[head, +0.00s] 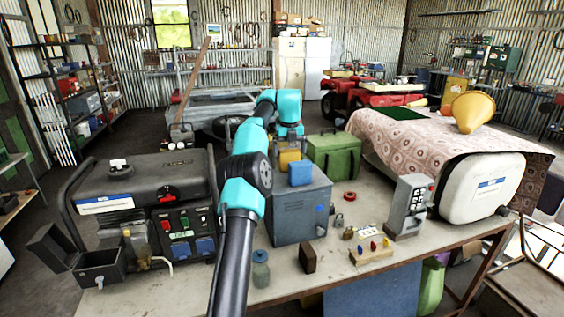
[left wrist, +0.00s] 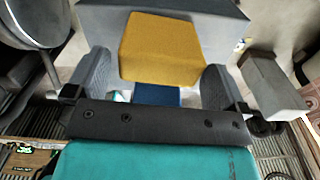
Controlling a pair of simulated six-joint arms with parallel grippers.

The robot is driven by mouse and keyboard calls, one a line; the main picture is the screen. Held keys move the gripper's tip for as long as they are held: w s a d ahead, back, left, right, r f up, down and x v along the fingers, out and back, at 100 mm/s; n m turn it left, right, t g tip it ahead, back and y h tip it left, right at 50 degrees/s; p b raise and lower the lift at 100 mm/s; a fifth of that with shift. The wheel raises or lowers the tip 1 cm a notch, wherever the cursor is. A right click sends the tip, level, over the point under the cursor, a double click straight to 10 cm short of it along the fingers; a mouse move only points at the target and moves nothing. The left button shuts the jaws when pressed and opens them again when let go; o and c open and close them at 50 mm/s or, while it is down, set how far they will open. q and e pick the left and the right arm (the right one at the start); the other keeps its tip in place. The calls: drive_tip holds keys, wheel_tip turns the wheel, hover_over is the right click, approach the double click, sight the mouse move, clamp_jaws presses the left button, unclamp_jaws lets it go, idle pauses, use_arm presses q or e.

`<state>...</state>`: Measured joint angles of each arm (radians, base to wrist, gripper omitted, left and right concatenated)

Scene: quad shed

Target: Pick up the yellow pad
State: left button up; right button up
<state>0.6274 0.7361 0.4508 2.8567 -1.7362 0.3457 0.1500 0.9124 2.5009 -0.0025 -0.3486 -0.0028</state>
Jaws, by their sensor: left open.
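The yellow pad (head: 288,159) shows just under my left gripper (head: 290,145) in the head view, behind a blue block (head: 301,173). The blue block sits on top of a grey metal box (head: 300,212) on the table. In the left wrist view the yellow pad (left wrist: 160,48) lies between the two spread fingers of my left gripper (left wrist: 157,70), with a gap on each side. Part of the blue block (left wrist: 157,95) shows below the pad. The left gripper is open and empty. What lies under the pad is partly hidden. My right gripper is not in view.
A black generator (head: 150,205) stands to the left. My left arm crosses the table's middle.

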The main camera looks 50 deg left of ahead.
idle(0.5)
use_arm(q)
drive_tip(key=c, duration=0.7)
